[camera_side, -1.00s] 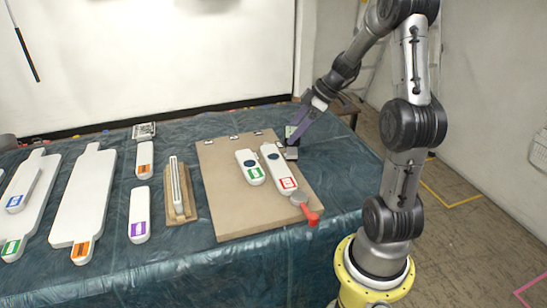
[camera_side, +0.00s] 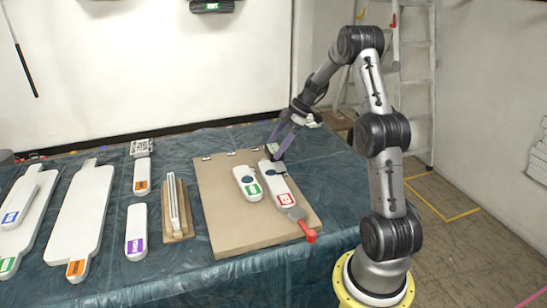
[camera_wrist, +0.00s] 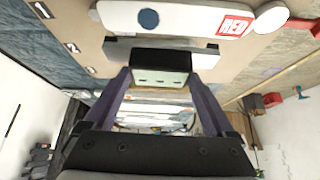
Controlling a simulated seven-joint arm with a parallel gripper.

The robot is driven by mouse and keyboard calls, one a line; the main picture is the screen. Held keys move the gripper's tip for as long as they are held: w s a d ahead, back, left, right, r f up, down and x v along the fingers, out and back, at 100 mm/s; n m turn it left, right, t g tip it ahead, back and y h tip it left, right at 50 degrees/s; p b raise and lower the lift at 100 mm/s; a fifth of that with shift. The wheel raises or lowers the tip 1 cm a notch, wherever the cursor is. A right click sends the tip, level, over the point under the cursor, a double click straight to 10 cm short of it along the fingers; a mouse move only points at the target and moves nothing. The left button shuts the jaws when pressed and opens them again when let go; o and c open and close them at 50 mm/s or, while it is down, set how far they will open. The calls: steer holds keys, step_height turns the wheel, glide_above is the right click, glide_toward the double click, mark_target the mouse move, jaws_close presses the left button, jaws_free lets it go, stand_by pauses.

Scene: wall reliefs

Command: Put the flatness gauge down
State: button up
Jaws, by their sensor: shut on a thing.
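My gripper (camera_side: 283,147) is shut on the flatness gauge (camera_wrist: 160,72), a dark block with a pale face between the purple fingers in the wrist view. A flat grey bar (camera_wrist: 120,48) lies just beyond the block; it looks like part of the gauge, but the join is hidden. In the side view the gauge (camera_side: 272,150) shows small and dark at the far end of the white piece with the red label (camera_side: 276,185). I cannot tell whether it touches that piece or the board (camera_side: 235,228).
A white piece with a green label (camera_side: 247,183) lies beside the red-labelled one. A red-handled tool (camera_side: 309,233) is at the board's right edge. A wooden block with a white bar (camera_side: 176,210) and several white pieces stand left. The board's front is clear.

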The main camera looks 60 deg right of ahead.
mark_target(276, 144)
steer(key=shift+w+d+f, duration=0.35)
steer(key=shift+w+f, duration=0.1)
steer(key=shift+f, duration=0.2)
steer(key=shift+w+d+f, duration=0.35)
steer(key=shift+w+f, duration=0.05)
steer(key=shift+f, duration=0.2)
steer(key=shift+w+d+f, duration=0.1)
steer(key=shift+f, duration=1.55)
steer(key=o, duration=1.2)
steer(key=shift+f, duration=0.15)
